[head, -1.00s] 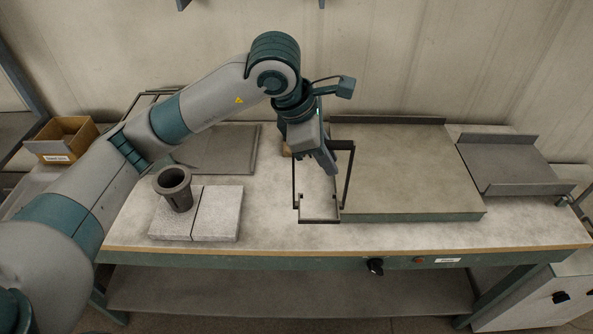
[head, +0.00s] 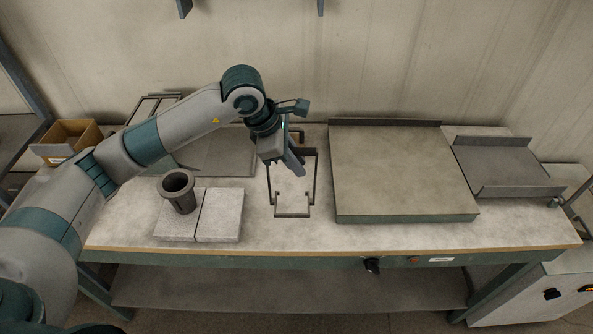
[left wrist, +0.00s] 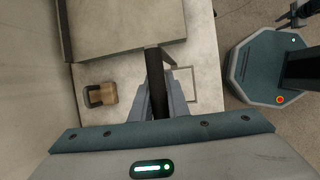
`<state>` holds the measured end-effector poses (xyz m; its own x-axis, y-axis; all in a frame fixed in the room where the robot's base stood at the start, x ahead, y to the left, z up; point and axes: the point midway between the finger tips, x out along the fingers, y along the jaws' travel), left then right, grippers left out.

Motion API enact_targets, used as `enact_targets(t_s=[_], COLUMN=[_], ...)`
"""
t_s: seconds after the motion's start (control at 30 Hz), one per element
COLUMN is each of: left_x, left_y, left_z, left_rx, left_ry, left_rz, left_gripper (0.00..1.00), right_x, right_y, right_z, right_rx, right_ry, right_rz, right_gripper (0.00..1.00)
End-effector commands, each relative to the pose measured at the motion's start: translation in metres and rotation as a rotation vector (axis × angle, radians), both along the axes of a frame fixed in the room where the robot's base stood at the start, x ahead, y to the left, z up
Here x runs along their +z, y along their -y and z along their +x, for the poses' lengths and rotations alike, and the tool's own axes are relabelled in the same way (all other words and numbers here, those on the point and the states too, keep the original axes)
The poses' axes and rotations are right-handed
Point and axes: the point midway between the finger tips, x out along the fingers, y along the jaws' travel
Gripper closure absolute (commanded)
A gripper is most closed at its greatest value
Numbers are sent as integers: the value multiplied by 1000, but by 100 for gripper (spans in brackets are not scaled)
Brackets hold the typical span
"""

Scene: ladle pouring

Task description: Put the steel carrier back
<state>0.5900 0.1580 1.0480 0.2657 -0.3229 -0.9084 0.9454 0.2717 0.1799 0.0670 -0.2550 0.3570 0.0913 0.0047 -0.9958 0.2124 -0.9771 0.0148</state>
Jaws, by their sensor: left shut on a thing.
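The steel carrier (head: 314,180) is a thin dark open frame with a small square loop at its lower end. My left gripper (head: 298,170) is shut on its upper bar, and the frame hangs below the fingers. In the left wrist view the dark bar (left wrist: 157,82) runs between the two fingertips. The carrier is over the pale bench strip, left of the large raised plate (head: 400,170). I cannot tell whether its lower end touches the bench. My right gripper is not in view.
A dark crucible (head: 178,190) stands on pale slabs (head: 220,215) at left. A flat grey plate (head: 222,155) lies behind them. A brown block (left wrist: 108,93) with a dark handle is near the carrier. A cardboard box (head: 68,140) is far left, a grey tray (head: 505,168) at right.

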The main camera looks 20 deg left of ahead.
Motion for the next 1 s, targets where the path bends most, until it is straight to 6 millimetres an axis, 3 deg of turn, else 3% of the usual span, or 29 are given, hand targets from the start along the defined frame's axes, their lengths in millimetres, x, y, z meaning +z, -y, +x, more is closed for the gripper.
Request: enact_targets(t_s=[0.33, 0.8, 0.83, 0.9, 1.0], left_x=[-32, -39, -39, -38, -38], left_y=[0, 0, 0, 0, 0], left_z=[0, 0, 0, 0, 0], left_rx=[1, 0, 0, 0, 0], left_ry=[-1, 1, 0, -1, -1], left_rz=[0, -1, 0, 0, 1], left_gripper=[100, 100, 81, 67, 67], right_x=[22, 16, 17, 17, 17], right_y=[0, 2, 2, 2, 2], right_z=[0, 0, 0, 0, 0], right_rx=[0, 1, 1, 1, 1], right_ry=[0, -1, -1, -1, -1], right_rz=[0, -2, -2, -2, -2], right_gripper=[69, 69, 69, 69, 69])
